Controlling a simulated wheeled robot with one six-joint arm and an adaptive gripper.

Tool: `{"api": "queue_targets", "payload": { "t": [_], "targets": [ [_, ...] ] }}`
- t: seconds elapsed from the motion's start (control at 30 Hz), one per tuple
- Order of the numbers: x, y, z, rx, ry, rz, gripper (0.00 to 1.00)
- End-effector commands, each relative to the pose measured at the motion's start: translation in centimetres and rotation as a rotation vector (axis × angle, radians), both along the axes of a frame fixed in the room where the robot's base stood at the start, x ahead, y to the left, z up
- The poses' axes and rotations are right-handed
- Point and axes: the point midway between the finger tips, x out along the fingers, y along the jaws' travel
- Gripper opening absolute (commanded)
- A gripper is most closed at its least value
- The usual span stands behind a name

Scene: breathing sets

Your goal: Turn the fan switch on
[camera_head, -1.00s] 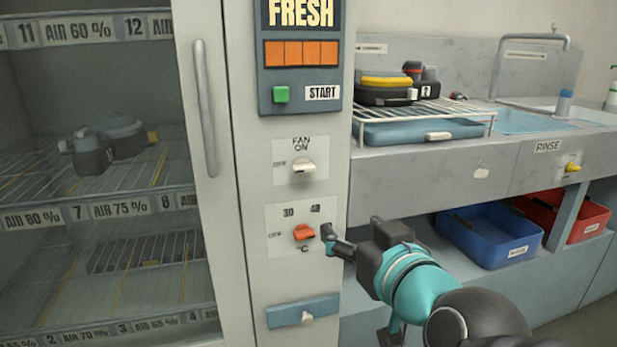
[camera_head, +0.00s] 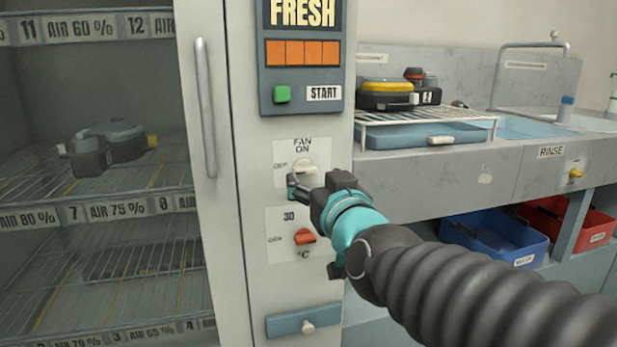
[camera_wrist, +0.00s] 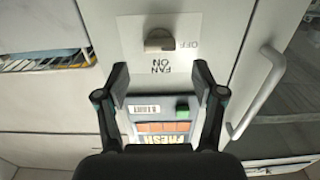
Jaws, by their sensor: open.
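The fan switch (camera_head: 304,167) is a pale knob on a white plate marked FAN ON above and OFF at its left, on the cabinet's front column. In the head view my gripper (camera_head: 302,185) is just in front of and below it, hiding its lower part. In the wrist view, which is upside down, the knob (camera_wrist: 159,40) lies beyond the two open fingertips, roughly centred between them. Its grip lies crosswise, in line with the OFF mark. My gripper (camera_wrist: 160,78) is open, holds nothing, and I see no contact with the knob.
An orange temperature knob (camera_head: 305,237) sits just below. A green START button (camera_head: 282,94) is above. A tall door handle (camera_head: 205,108) stands at the left. A wire rack (camera_head: 425,117) juts out over the counter at the right, with blue and red bins underneath.

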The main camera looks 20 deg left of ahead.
Motion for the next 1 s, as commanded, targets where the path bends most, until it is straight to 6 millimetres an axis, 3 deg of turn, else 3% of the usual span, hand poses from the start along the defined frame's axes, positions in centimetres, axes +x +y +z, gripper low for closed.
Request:
{"api": "queue_targets", "payload": {
  "t": [0.3, 0.77, 1.0],
  "targets": [
    [3.4, 2.1, 0.0, -0.001, 0.001, -0.001, 0.69],
    [4.1, 2.5, 0.0, 0.001, 0.001, 0.000, 0.69],
    [4.1, 2.5, 0.0, 0.001, 0.001, 0.000, 0.09]
  ]
}}
